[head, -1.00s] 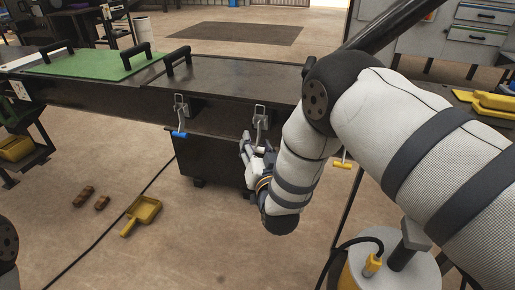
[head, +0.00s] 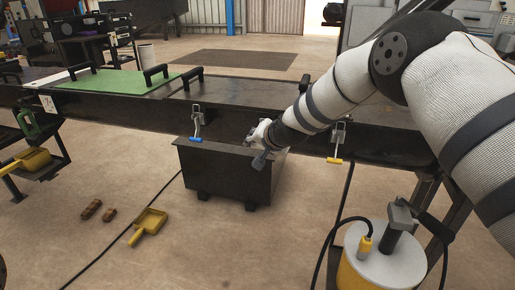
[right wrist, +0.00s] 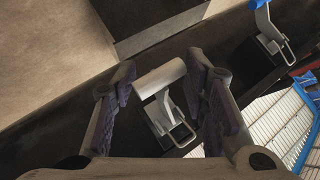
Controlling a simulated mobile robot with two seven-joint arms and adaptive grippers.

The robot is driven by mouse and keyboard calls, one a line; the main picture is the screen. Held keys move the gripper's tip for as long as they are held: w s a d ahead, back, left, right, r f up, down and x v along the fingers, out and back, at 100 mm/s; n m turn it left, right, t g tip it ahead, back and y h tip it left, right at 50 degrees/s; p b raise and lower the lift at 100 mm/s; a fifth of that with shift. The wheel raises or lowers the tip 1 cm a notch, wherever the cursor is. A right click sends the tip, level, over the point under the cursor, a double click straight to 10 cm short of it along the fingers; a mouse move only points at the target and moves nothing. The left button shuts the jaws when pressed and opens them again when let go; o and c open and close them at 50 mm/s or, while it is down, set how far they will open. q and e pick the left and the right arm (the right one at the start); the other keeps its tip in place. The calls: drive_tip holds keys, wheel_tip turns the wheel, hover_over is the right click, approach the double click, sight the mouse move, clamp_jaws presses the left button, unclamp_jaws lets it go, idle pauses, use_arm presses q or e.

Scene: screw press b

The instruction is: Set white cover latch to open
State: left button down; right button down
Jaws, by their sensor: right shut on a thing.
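The white cover latch (right wrist: 160,78) has a white cross-bar handle on a metal lever with a wire loop. In the right wrist view its handle lies between the two fingers of my right gripper (right wrist: 160,68), which is shut on it. In the head view my right gripper (head: 262,135) is at the front side of the dark bench, and it hides the white latch. The blue-handled latch (head: 196,125) is left of it, and the yellow-handled latch (head: 337,142) is right. My left gripper is out of view.
A dark box (head: 225,175) stands on the floor below my right gripper. A white-topped yellow drum (head: 385,255) with a cable stands at the lower right. A yellow dustpan (head: 150,221) lies on the floor. A green mat (head: 115,82) lies on the bench.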

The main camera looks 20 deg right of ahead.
drive_tip(key=shift+s+r+m+g+y+b, duration=0.15)
drive_tip(key=shift+g+y, duration=0.05)
drive_tip(key=shift+g, duration=0.3)
drive_tip(key=shift+s+r+m+g+y+b, duration=0.1)
drive_tip(key=shift+m+g+y+b, duration=0.1)
drive_tip(key=shift+g, duration=0.3)
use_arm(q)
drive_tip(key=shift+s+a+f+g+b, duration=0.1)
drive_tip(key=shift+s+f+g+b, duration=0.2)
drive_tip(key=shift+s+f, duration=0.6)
use_arm(e)
drive_tip(key=shift+s+r+g+y, duration=0.15)
drive_tip(key=shift+r+g+y, duration=0.3)
drive_tip(key=shift+g, duration=0.35)
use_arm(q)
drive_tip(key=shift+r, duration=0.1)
use_arm(e)
drive_tip(key=shift+a+m, duration=0.1)
drive_tip(key=shift+m, duration=0.15)
drive_tip(key=c, duration=1.1)
unclamp_jaws()
drive_tip(key=shift+r, duration=0.3)
drive_tip(key=v, duration=1.1)
drive_tip(key=shift+s+r, duration=0.3)
